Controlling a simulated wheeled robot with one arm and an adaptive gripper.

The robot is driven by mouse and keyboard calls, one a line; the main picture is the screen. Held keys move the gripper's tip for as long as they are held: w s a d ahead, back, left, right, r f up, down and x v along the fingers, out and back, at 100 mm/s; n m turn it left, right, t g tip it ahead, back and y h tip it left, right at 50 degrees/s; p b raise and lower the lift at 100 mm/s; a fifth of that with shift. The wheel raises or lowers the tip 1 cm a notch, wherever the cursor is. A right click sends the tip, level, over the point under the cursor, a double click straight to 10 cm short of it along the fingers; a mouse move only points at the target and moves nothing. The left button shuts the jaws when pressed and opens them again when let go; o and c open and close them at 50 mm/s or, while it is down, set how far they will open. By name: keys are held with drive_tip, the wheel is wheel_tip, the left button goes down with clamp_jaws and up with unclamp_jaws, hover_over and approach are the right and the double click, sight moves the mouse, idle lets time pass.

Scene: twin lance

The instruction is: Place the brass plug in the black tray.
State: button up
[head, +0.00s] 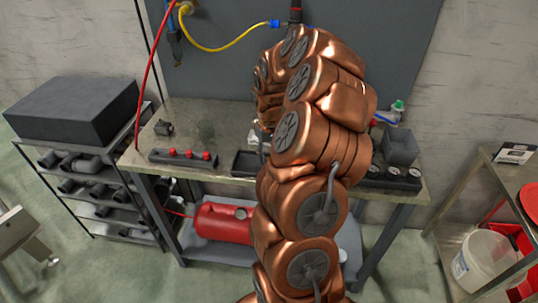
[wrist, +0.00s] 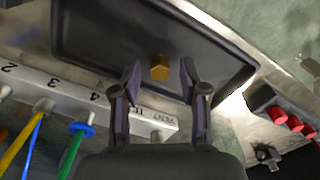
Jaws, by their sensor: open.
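The brass plug (wrist: 160,67) is a small gold hexagonal piece. In the wrist view it shows against the floor of the black tray (wrist: 90,18), inside the rim. My gripper (wrist: 159,78) is open, with one finger on each side of the plug in the picture and a visible gap to each finger. I cannot tell how high the fingertips are above the tray floor. In the head view the black tray (head: 246,163) lies on the bench, partly hidden by my arm. My gripper and the plug are hidden there.
A white numbered strip (wrist: 70,95) with coloured hoses lies beside the tray. A block with red knobs (head: 183,157) stands left of the tray on the bench (head: 225,126). A grey bin (head: 400,147) and a row of gauges (head: 393,177) are at the right.

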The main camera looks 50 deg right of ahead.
drive_tip(key=shift+r+b, duration=0.4)
wheel_tip(320, 180, up, 11)
drive_tip(key=b, duration=0.3)
drive_tip(key=shift+r, duration=0.15)
drive_tip(key=s+a+r+n, duration=0.1)
drive_tip(key=s+a+n, duration=0.15)
drive_tip(key=a, duration=0.95)
drive_tip(key=s+a+r+n, duration=0.15)
drive_tip(key=s+a, duration=0.25)
drive_tip(key=a, duration=0.7)
drive_tip(key=s+a+f+g, duration=0.1)
drive_tip(key=s+a+f, duration=0.2)
drive_tip(key=s, duration=0.5)
drive_tip(key=s+a+f+n, duration=0.1)
drive_tip(key=s+a+f, duration=0.3)
drive_tip(key=s, duration=0.5)
drive_tip(key=a, duration=0.2)
drive_tip(key=shift+s+a+g, duration=0.15)
drive_tip(key=shift+a+g, duration=0.15)
drive_tip(key=shift+g, duration=0.1)
